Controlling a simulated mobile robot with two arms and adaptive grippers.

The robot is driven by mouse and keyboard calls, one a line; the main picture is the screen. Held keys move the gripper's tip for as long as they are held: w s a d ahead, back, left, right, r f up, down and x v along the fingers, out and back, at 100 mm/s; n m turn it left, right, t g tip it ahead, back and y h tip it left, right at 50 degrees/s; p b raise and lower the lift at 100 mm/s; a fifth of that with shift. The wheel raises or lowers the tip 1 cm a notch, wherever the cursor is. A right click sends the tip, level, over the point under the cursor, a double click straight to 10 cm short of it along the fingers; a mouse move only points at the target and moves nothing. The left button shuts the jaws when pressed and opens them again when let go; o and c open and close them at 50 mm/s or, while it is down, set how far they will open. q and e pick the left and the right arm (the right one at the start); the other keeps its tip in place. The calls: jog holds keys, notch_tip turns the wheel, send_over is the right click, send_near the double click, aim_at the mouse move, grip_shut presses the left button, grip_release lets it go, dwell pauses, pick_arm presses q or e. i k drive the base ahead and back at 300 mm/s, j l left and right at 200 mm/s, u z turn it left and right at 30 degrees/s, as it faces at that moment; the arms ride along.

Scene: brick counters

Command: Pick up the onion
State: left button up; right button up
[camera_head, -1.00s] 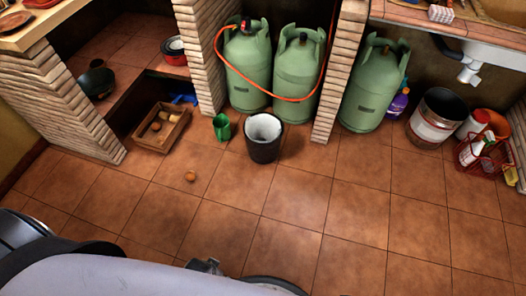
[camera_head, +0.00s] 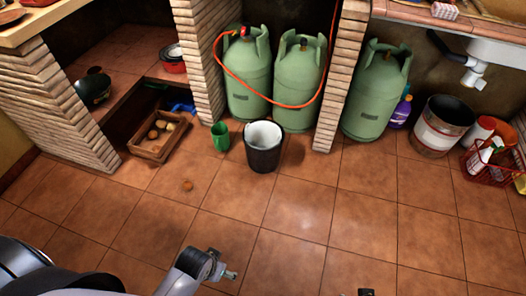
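A small round brown onion (camera_head: 187,185) lies alone on the tiled floor, in front of the wooden crate. My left gripper (camera_head: 229,274) is low in the picture, nearer to me than the onion and to its right, clear of it. It points to the right, and its fingers are too small to tell whether they are open. A small dark piece at the bottom edge, right of centre, looks like the tip of my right gripper (camera_head: 365,292); the rest is out of frame.
A wooden crate (camera_head: 148,155) with several round vegetables stands behind the onion. A green jug (camera_head: 220,136) and a black bin (camera_head: 264,156) with a white liner stand to its right. Green gas cylinders (camera_head: 247,80) stand under the counter. The floor around the onion is clear.

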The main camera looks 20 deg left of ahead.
aim_at(186, 185)
jog(key=u, duration=1.35)
jog(key=i+l+u, duration=0.25)
jog(key=i+l, duration=0.05)
jog(key=i, duration=0.1)
